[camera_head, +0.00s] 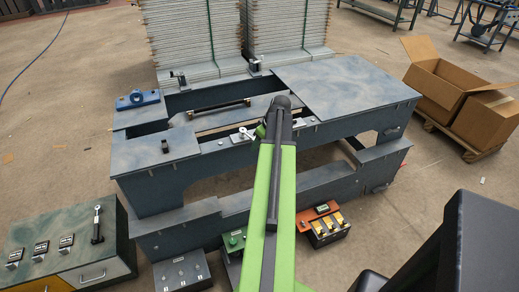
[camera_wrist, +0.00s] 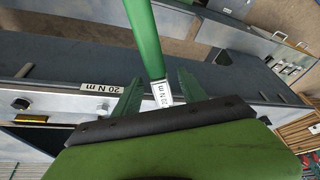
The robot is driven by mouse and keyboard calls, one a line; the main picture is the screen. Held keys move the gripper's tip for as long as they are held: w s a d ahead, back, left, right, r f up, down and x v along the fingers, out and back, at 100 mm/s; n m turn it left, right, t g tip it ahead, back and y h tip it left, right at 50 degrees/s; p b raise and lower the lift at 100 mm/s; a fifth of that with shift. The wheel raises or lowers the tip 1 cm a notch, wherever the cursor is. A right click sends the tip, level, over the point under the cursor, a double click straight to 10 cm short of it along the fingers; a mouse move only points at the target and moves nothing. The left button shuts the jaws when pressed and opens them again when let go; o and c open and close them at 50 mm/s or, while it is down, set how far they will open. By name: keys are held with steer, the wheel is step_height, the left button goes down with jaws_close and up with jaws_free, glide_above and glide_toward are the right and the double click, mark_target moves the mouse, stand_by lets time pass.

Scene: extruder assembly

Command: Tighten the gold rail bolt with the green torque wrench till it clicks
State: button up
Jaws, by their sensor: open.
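The green torque wrench handle (camera_wrist: 146,38) runs down from the top of the wrist view, with a white "20 N m" tag (camera_wrist: 162,94) at its lower end. My gripper (camera_wrist: 159,76) is open, with one green finger on each side of the handle's lower end; I cannot tell whether either touches it. In the head view my gripper (camera_head: 262,130) is mostly hidden behind my arm, over the dark machine frame (camera_head: 160,190). A small silvery part (camera_head: 245,133) shows just left of it.
Another "20 N m" label (camera_wrist: 97,89) is on the frame's side. A grey box (camera_head: 182,272), an orange box (camera_head: 322,224) and a larger control cabinet (camera_head: 70,250) stand in front. Stacked panels (camera_head: 195,35) are behind; cardboard boxes (camera_head: 440,85) are right.

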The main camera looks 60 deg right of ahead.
steer(key=shift+r, duration=0.1)
jaws_close()
steer(key=shift+r, duration=0.15)
stand_by(0.3)
steer(key=shift+d+r+p, duration=0.1)
steer(key=shift+r+p, duration=0.15)
steer(key=shift+p, duration=0.2)
step_height(320, 180, up, 4)
steer(key=p, duration=0.4)
steer(key=s+a+r+p, duration=0.1)
steer(key=s+r+p, duration=0.5)
steer(key=s, duration=0.5)
steer(key=shift+s, duration=0.35)
steer(key=shift+r, duration=0.1)
steer(key=c, duration=0.7)
jaws_free()
steer(key=shift+a, duration=0.1)
jaws_close()
